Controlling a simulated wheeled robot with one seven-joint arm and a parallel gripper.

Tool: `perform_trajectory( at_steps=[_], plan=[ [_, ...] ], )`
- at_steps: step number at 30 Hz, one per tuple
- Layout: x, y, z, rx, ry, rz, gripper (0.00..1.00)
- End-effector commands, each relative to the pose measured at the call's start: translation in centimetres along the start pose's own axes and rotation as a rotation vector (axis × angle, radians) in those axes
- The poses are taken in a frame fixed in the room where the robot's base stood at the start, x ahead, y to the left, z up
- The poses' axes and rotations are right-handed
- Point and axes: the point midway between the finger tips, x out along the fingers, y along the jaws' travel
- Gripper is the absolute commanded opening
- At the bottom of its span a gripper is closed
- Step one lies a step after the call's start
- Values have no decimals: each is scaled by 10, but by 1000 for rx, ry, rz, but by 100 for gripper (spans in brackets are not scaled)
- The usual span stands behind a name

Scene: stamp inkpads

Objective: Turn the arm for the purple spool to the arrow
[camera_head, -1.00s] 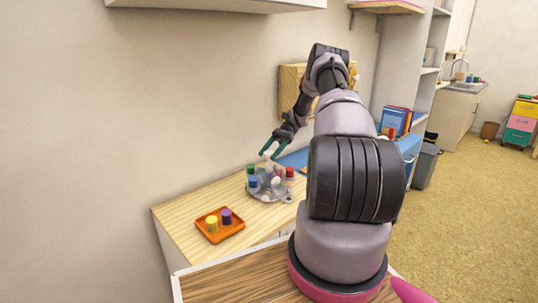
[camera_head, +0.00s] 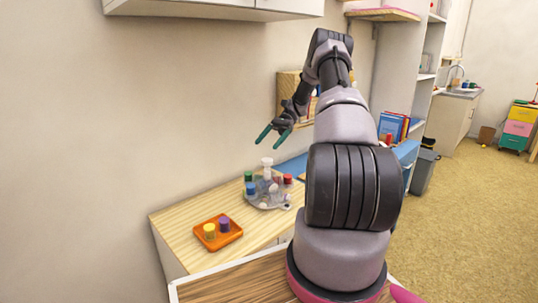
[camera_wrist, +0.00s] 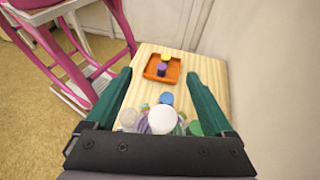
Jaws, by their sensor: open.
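A grey round stand (camera_head: 268,205) with several arms carries coloured spools, among them blue (camera_head: 251,189), green (camera_head: 248,176) and red (camera_head: 288,179). A white knob (camera_head: 267,163) rises at its middle. The purple spool (camera_head: 225,224) stands in an orange tray, apart from the stand. My gripper (camera_head: 274,136) is open and empty above the knob. In the wrist view the white knob (camera_wrist: 162,120) lies between and below the fingers, and the purple spool (camera_wrist: 161,70) is farther off. I cannot make out the arrow or which arm is for purple.
The orange tray (camera_head: 232,237) also holds a yellow spool (camera_head: 209,231). The wooden counter (camera_head: 183,216) is clear around the tray. The wall is close behind, and a white cupboard (camera_head: 210,8) hangs above. A blue surface (camera_head: 292,168) lies behind the stand.

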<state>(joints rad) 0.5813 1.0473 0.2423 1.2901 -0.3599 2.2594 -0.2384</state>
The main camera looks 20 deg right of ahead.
Motion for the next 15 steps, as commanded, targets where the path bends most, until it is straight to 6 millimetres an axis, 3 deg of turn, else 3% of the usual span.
perform_trajectory(
  at_steps=[6,15],
  plan=[
    [-5,2,16,0,0,3,87],
    [-5,2,16,-3,3,4,89]
  ],
)
